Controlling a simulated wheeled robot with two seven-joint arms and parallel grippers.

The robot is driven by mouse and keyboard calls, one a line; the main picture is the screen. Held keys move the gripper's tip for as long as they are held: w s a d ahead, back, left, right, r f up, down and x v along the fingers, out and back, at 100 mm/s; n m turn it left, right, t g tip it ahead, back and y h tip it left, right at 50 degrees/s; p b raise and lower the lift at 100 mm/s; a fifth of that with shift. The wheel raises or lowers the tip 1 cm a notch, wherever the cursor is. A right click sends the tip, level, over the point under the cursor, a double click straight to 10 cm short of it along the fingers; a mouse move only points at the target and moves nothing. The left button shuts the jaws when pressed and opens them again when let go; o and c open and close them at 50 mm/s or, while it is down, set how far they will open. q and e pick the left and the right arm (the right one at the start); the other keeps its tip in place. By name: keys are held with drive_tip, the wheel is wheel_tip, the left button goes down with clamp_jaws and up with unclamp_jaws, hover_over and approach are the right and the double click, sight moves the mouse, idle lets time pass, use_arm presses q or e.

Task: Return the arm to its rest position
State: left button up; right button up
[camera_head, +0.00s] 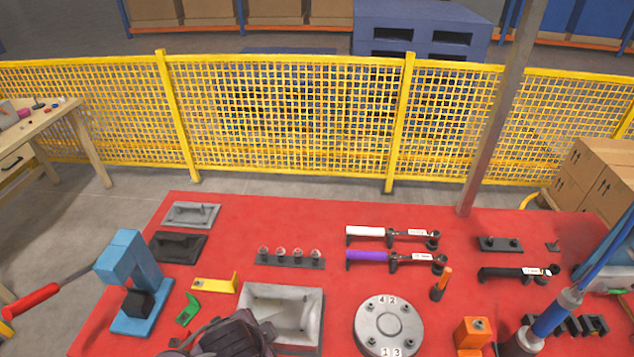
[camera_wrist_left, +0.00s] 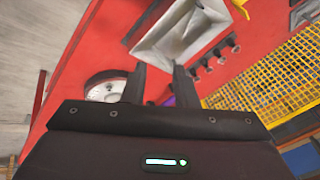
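My left gripper (camera_wrist_left: 160,82) shows its two dark fingers apart in the left wrist view, with nothing between them. In the head view my left gripper (camera_head: 232,336) is a dark shape at the bottom edge, in front of the grey metal tray (camera_head: 315,328); its fingers are hard to make out there. The tray also shows beyond the fingers in the wrist view (camera_wrist_left: 165,45). My right gripper is in neither view.
The red table (camera_head: 225,258) holds a round flange plate (camera_head: 388,326), white and purple-handled tools (camera_head: 370,257), a green bracket (camera_head: 188,308), a yellow bracket (camera_head: 214,286) and a blue stand (camera_head: 130,265). A blue-and-silver tool (camera_head: 555,312) stands at right. A yellow fence (camera_head: 290,110) runs behind.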

use_arm(q)
drive_tip(key=s+a+r+n+g, duration=0.2)
drive_tip(key=s+a+n, duration=0.5)
drive_tip(key=a+n, duration=0.25)
wheel_tip(320, 180, down, 34)
drive_tip(key=s+r+g+b, duration=0.1)
drive_tip(key=b, duration=0.6)
drive_tip(key=s+a+f+b, duration=0.1)
drive_tip(key=s+f+b, duration=0.1)
drive_tip(key=s+f, duration=0.8)
drive_tip(key=s+a+f+g+b, duration=0.1)
drive_tip(key=s+a+f+b, duration=0.1)
drive_tip(key=s+f, duration=0.8)
wheel_tip(320, 180, down, 6)
drive_tip(key=shift+s+f+y+b, duration=0.25)
drive_tip(key=shift+y+b, duration=0.15)
drive_tip(key=shift+b, duration=0.3)
